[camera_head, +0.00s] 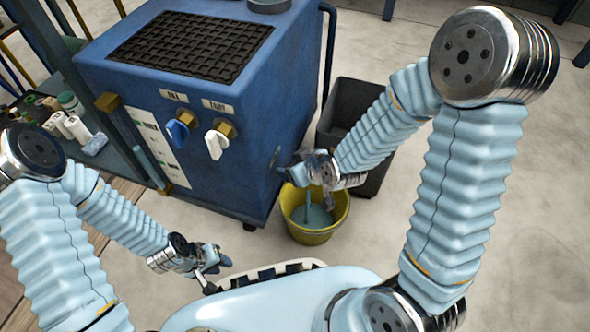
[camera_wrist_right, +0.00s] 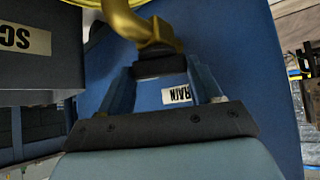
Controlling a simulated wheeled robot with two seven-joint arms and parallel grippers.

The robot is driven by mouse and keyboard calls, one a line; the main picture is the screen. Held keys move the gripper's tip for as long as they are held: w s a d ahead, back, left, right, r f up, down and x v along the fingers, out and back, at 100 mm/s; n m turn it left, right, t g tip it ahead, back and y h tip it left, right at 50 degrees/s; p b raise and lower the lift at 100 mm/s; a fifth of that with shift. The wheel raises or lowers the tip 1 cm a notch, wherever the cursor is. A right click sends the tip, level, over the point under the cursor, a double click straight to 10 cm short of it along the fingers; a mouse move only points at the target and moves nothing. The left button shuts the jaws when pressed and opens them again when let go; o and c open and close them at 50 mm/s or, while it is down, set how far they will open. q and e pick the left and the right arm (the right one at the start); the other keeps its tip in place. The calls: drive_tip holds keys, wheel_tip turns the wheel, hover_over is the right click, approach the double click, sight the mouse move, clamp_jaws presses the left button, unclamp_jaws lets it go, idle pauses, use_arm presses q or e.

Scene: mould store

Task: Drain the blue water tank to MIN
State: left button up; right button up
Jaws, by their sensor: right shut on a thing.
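The blue tank (camera_head: 240,120) stands left of centre with a white gauge panel (camera_head: 172,160) and a sight tube (camera_head: 147,160) on its front; the marks and the level are too small to read surely. A yellow bucket (camera_head: 297,234) on the floor holds bluish water, and a bluish stream seems to fall into it. My right gripper (camera_head: 290,172) is at the tank's side above the bucket. In the right wrist view it is shut on the dark drain handle (camera_wrist_right: 160,66) below a brass pipe (camera_wrist_right: 125,22), near a DRAIN label (camera_wrist_right: 176,95). My left gripper (camera_head: 217,273) looks open and empty, low in front of the tank.
A blue-handled valve (camera_head: 178,131) and a white-handled valve (camera_head: 215,143) sit on the tank's front. A dark grey bin (camera_head: 375,178) stands behind the bucket. A shelf at left holds several bottles (camera_head: 76,128).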

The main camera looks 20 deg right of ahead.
idle(0.3)
drive_tip(key=o, duration=1.1)
drive_tip(key=shift+c, duration=0.2)
